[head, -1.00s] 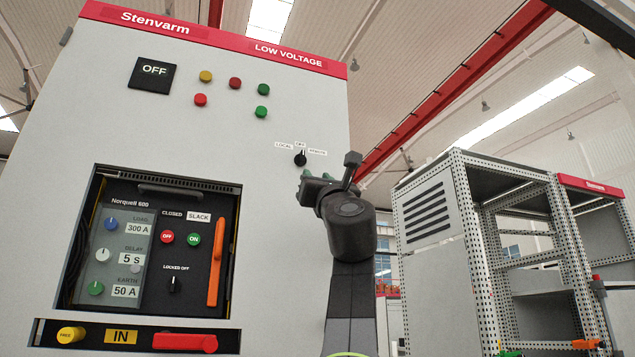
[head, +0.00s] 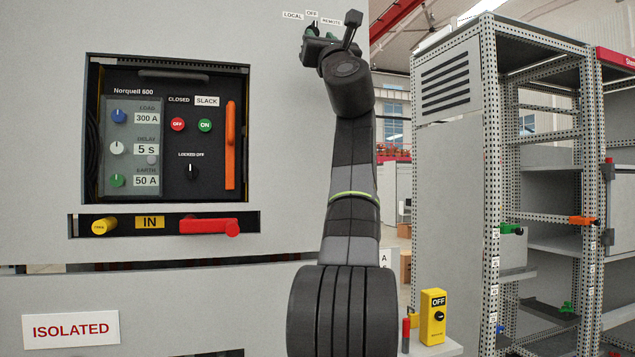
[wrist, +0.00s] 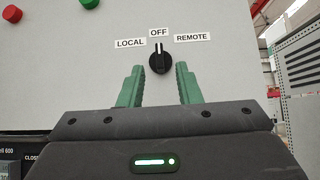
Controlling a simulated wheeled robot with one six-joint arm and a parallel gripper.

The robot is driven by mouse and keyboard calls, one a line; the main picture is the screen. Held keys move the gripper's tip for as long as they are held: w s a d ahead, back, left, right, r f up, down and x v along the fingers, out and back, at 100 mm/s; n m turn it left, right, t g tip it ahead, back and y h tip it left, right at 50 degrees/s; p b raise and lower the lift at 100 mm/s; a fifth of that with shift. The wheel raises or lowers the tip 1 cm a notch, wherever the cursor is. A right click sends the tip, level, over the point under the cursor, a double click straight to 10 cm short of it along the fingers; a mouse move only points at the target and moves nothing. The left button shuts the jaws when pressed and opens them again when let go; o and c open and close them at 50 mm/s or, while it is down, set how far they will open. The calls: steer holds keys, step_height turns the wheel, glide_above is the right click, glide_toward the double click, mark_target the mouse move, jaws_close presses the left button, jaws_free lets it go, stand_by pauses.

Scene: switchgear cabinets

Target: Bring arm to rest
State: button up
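My gripper (wrist: 160,88) is open, its two green fingers apart on either side of a black selector knob in the wrist view. The selector knob (wrist: 159,60) sits on the grey cabinet face under the labels LOCAL, OFF and REMOTE, and its pointer is up at OFF. The fingertips appear just below and beside the knob; I cannot tell whether they touch it. In the head view my gripper (head: 322,45) is raised at the top, in front of the cabinet (head: 285,150), partly hiding the knob.
A breaker panel (head: 165,130) with an orange handle (head: 230,145) is recessed left of my arm. Below it are a yellow knob (head: 103,225) and a red handle (head: 210,227). Open perforated racks (head: 490,150) stand at right. A yellow OFF box (head: 433,317) is at lower right.

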mark_target(316, 30)
steer(key=shift+p+x, duration=1.55)
steer(key=shift+x, duration=0.5)
